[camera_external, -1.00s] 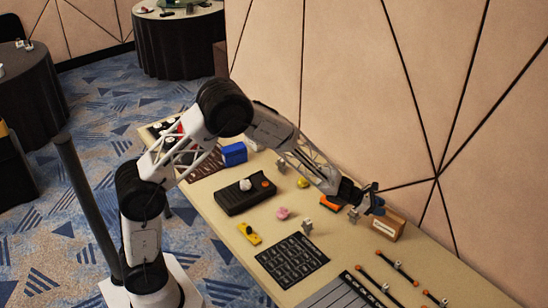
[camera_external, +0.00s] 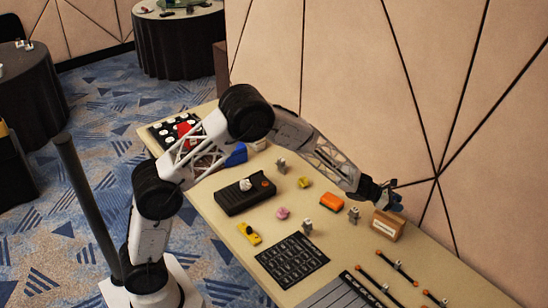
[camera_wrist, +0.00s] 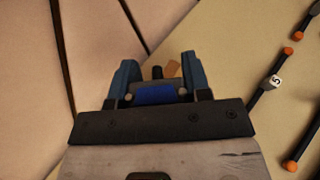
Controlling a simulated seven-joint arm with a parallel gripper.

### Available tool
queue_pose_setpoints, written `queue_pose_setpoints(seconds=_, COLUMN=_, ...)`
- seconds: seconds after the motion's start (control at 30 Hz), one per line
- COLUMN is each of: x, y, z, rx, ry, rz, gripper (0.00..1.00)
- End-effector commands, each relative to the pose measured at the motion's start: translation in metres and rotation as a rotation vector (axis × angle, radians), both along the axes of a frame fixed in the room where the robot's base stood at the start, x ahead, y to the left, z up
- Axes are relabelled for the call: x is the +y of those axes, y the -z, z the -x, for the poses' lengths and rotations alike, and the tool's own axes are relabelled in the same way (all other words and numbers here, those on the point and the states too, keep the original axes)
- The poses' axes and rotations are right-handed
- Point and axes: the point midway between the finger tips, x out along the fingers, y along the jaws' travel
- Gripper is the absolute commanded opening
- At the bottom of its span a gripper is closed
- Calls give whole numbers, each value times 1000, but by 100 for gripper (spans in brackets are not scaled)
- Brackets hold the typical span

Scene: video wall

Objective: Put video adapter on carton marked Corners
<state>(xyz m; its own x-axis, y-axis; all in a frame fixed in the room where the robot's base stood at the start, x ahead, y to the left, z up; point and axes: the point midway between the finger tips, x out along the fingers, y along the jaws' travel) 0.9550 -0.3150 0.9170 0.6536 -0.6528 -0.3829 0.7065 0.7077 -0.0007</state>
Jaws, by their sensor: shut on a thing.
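The carton (camera_external: 387,226) is a small brown box with a white label on its front, standing near the wall side of the table. The label's text is too small to read. My gripper (camera_external: 397,198) is above the carton. In the wrist view its two blue fingers (camera_wrist: 160,74) are shut on the video adapter (camera_wrist: 154,93), a small grey piece with a blue face and a dark stub. Just beyond the adapter, a bit of the brown carton (camera_wrist: 173,68) shows. The adapter and fingers hide most of the carton in that view, and I cannot tell if they touch.
An orange block (camera_external: 332,202) and a small grey figure (camera_external: 354,214) stand left of the carton. Rods with orange ends (camera_external: 397,266) lie to its right; they also show in the wrist view (camera_wrist: 267,85). The wall (camera_external: 460,150) rises close behind.

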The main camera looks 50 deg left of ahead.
Motion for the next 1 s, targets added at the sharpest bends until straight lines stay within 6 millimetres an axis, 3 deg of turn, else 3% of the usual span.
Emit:
queue_pose_setpoints(seconds=0.37, x=-3, y=0, z=-9, rx=-1, ry=0, rz=0, gripper=21)
queue_pose_setpoints(seconds=0.63, x=-3, y=32, z=-8, rx=0, ry=0, rz=-1, gripper=21)
queue_pose_setpoints(seconds=1.0, x=-3, y=36, z=-8, rx=-1, ry=0, rz=-1, gripper=21)
